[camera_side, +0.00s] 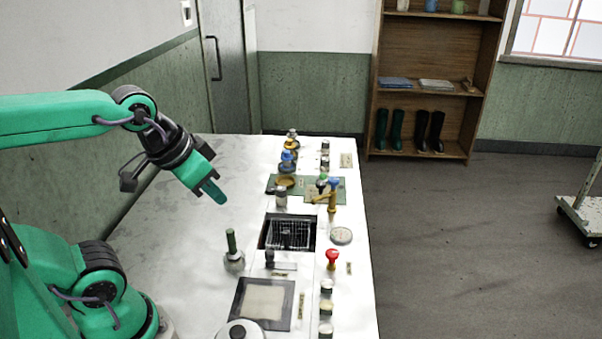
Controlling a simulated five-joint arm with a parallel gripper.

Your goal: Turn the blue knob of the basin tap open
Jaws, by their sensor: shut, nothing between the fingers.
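A brass tap (331,202) stands at the back right of a dark sunken basin (265,233) with a wire grid in it. A small blue knob (334,183) sits on top of the tap, and a green knob (322,181) is just left of it. The knob is too small to tell how far it is turned. My gripper (215,193) is shut and empty. It points down and to the right over the left part of the white bench, well left of the tap and apart from everything.
A green-handled upright tool (232,246) stands on the bench (178,215) left of the basin. A red knob (332,256) is at the front right. Blue and orange fittings (287,161) stand in a row behind. The left bench surface is mostly bare.

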